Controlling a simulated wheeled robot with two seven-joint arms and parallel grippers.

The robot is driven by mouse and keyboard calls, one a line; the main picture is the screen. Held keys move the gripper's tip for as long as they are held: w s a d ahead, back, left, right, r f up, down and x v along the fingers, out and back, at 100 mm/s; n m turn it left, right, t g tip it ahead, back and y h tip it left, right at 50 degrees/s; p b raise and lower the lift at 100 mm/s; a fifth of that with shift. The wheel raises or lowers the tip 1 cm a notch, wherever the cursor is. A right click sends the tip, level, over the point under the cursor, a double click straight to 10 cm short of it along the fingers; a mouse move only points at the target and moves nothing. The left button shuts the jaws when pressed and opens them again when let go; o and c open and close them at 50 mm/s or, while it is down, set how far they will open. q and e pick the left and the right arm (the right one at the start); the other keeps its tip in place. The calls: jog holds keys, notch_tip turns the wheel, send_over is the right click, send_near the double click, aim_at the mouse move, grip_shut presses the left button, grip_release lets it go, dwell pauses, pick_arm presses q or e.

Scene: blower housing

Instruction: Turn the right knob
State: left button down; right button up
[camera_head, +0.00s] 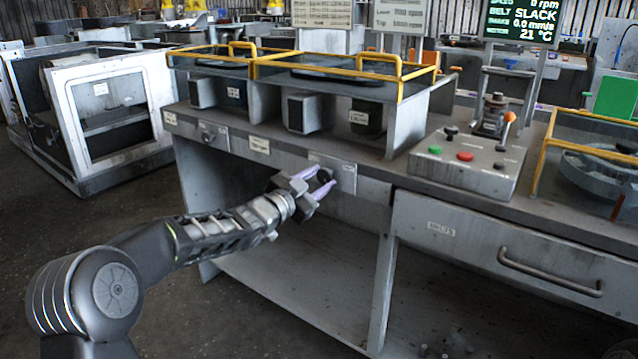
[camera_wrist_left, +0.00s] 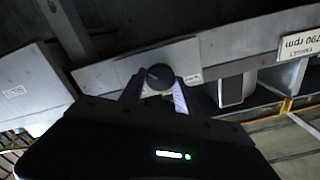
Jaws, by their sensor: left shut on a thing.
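The right knob (camera_head: 325,175) is a dark round knob on a pale plate (camera_head: 345,178) on the front of the grey bench. My left gripper (camera_head: 318,184) is shut on it, with one lavender finger on each side. In the left wrist view the knob (camera_wrist_left: 160,76) shows dark and round between the fingertips of my left gripper (camera_wrist_left: 158,88). Any pointer mark on the knob cannot be made out. The left knob (camera_head: 207,134) sits on its own plate further left, with nothing touching it. My right gripper cannot be made out.
Yellow rails (camera_head: 330,62) guard the bench top. A control box (camera_head: 468,160) with green and red buttons stands to the right, above a drawer (camera_head: 500,250) with a bar handle. A screen (camera_head: 522,20) reads 0 rpm. The floor at left is clear.

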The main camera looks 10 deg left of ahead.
pick_arm(q)
jog(key=c, duration=0.9)
grip_release()
jog(key=v, duration=0.8)
jog(key=shift+p, duration=0.35)
